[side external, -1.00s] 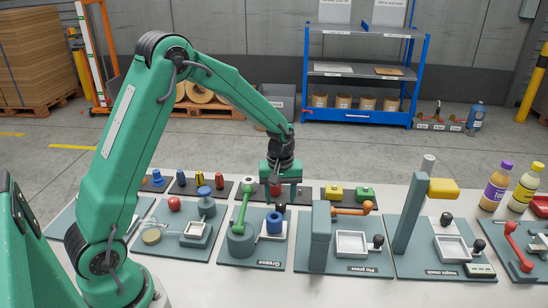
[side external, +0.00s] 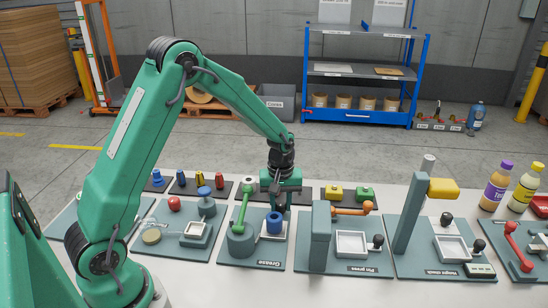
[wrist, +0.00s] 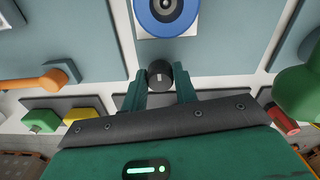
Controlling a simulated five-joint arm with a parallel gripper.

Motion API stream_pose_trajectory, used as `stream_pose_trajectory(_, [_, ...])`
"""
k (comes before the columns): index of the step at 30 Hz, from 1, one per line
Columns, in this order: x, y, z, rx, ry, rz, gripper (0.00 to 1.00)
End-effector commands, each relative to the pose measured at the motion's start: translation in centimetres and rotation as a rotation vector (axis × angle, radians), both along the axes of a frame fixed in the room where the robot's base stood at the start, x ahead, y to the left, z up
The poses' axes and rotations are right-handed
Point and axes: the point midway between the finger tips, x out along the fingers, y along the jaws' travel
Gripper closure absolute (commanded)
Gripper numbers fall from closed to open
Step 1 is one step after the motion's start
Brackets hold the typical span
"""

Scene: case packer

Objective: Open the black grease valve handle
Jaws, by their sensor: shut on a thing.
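The black valve handle (wrist: 159,74) shows in the wrist view as a round knob between my two fingers. My gripper (wrist: 160,90) is shut on it. In the side view my gripper (side external: 277,208) is low over the back of the board labelled Grease (side external: 262,264) and hides the handle there. A blue ring-shaped part (side external: 274,222) sits on a white square just in front of the handle. It also shows at the top of the wrist view (wrist: 167,10). A green arm with a round end (side external: 241,212) stands on a grey-green cylinder to the left.
The green round end (wrist: 302,92) is close on the right in the wrist view. An orange handle (side external: 352,211) and an upright grey block (side external: 320,238) stand on the board to the right. Yellow (side external: 333,193) and green (side external: 365,194) blocks lie behind.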

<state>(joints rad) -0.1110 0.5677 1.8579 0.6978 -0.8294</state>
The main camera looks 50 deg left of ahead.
Motion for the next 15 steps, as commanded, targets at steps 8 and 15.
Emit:
stream_pose_trajectory(8, [-0.05, 0.06, 0.05, 0.0, 0.003, -0.048, 0.94])
stream_pose_trajectory(15, [-0.07, 0.1, 0.06, 0.002, 0.006, -0.172, 0.94])
